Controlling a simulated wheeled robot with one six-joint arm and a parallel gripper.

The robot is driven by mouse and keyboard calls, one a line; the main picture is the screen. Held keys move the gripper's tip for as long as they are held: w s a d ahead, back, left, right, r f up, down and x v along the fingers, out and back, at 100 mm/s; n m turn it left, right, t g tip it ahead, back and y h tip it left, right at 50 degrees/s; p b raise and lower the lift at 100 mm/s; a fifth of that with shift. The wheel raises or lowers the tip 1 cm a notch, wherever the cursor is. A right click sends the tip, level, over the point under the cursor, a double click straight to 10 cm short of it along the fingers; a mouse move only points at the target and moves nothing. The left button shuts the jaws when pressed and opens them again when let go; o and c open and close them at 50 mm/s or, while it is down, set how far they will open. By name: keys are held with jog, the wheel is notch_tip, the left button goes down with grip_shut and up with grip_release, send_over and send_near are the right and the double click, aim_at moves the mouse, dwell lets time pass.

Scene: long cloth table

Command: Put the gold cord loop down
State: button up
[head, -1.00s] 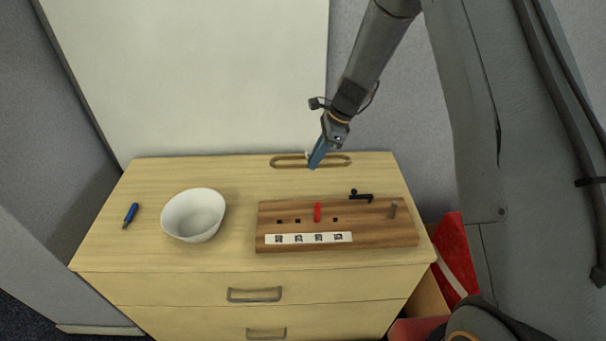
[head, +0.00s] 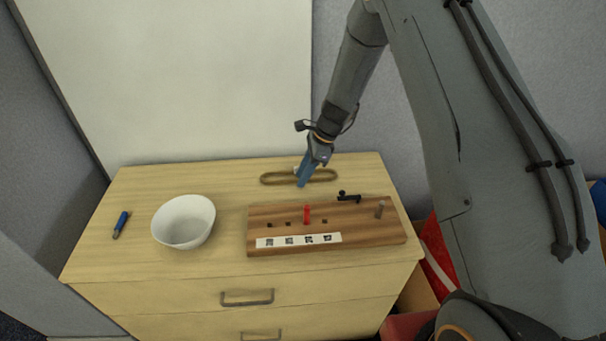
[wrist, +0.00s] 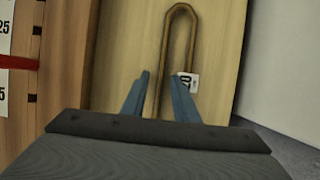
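The gold cord loop (head: 325,177) is a long, narrow brown-gold ring lying flat at the back of the wooden table top (head: 225,178). It also shows in the wrist view (wrist: 166,38), with a small white tag (wrist: 194,83) beside the right finger. My gripper (head: 301,184) is at the loop's middle, its blue fingers pointing down across it. In the wrist view my gripper's fingers (wrist: 160,76) stand apart, with one strand of the loop between them and visible space around it. The other strand is partly hidden behind the right finger.
A wooden board (head: 370,236) with a red peg (head: 306,214), a black hook (head: 348,197) and a white label strip (head: 299,241) lies in front of the loop. A white bowl (head: 184,222) and a blue screwdriver (head: 121,223) are to the left. A wall stands behind.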

jog(key=shift+r, duration=0.1)
jog(key=b+v, duration=0.3)
jog(key=v, duration=0.9)
jog(key=s+d+r+n+h, duration=0.1)
jog(key=s+d+n, duration=0.1)
jog(key=s+n, duration=0.4)
jog(key=s+d+r+n+h, duration=0.2)
jog(key=s+n, duration=0.4)
jog(key=s, duration=0.6)
jog(key=s+d+r+n+t+h, duration=0.1)
jog(key=s+d+n, duration=0.3)
jog(key=s, duration=0.5)
jog(key=shift+s+d+r+n+h, duration=0.15)
jog(key=shift+s+r+n+h, duration=0.2)
jog(key=shift+n, duration=0.65)
